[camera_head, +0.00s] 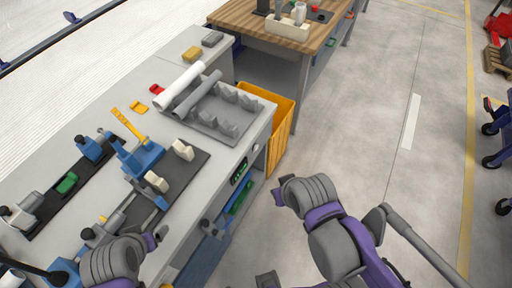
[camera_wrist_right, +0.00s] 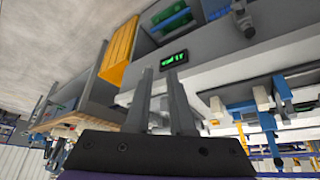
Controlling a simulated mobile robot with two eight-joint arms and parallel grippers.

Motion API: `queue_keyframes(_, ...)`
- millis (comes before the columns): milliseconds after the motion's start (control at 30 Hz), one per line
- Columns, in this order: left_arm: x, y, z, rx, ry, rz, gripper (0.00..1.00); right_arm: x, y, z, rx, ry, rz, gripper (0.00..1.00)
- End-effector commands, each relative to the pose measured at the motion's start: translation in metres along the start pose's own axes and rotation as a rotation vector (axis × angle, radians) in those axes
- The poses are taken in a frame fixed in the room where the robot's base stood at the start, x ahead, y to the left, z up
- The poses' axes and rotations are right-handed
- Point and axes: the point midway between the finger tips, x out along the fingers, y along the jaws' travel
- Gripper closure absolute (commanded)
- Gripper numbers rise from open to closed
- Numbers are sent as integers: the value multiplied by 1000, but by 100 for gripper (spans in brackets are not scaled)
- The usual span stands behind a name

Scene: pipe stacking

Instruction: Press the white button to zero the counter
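The counter is a small black display with green digits (camera_wrist_right: 173,59) on the bench front in the right wrist view. It also shows in the head view (camera_head: 240,172). A small pale round knob, which looks like the white button (camera_head: 255,147), sits on the bench front near the corner, beside the display. I cannot make it out in the wrist view. My right gripper (camera_wrist_right: 160,72) has its two fingers apart and empty, pointing towards the bench front near the display. In the head view its fingers are hidden. My left arm is at the bottom left; its fingers are not clear.
The grey bench (camera_head: 160,72) carries a grey pipe rack (camera_head: 215,120), a white pipe (camera_head: 180,85) and blue clamps (camera_head: 137,160). A yellow bin (camera_head: 280,125) stands by the bench's end. A wooden table (camera_head: 270,35) is farther back.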

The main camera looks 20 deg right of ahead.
Motion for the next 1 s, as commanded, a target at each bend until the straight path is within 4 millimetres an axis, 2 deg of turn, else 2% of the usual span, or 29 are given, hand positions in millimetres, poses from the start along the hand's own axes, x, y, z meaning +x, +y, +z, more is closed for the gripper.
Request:
queue_keyframes(33, 0, 0, 0, 0, 0, 0, 10, 0, 0, 0, 0, 0, 0, 90)
queue_keyframes(100, 0, 0, 0, 0, 0, 0, 10, 0, 0, 0, 0, 0, 0, 100)
queue_keyframes(1000, 0, 0, 0, 0, 0, 0, 10, 0, 0, 0, 0, 0, 0, 100)
